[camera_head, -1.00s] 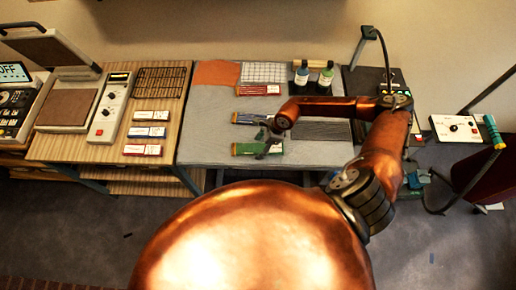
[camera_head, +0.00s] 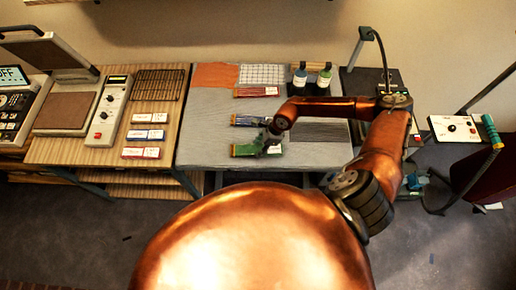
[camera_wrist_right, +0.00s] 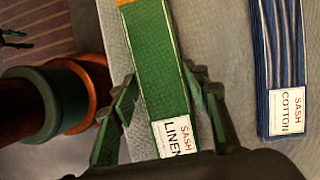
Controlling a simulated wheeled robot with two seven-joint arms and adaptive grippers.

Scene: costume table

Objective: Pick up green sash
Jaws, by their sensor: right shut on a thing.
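The green sash (camera_head: 244,150), labelled "SASH LINEN", is at the front of the grey cloth-covered table. It also shows in the right wrist view (camera_wrist_right: 158,62), with its white label near the gripper. My right gripper (camera_head: 268,144) is low over the sash's right part. In the right wrist view its fingers (camera_wrist_right: 160,108) lie along both long sides of the sash, shut on it near the label. Whether the sash is clear of the table I cannot tell.
A blue sash (camera_head: 244,120) labelled cotton lies just behind the green one. A red sash (camera_head: 250,92) lies further back. Two bottles (camera_head: 312,76) stand at the back right. Bare table (camera_head: 205,130) is free to the left.

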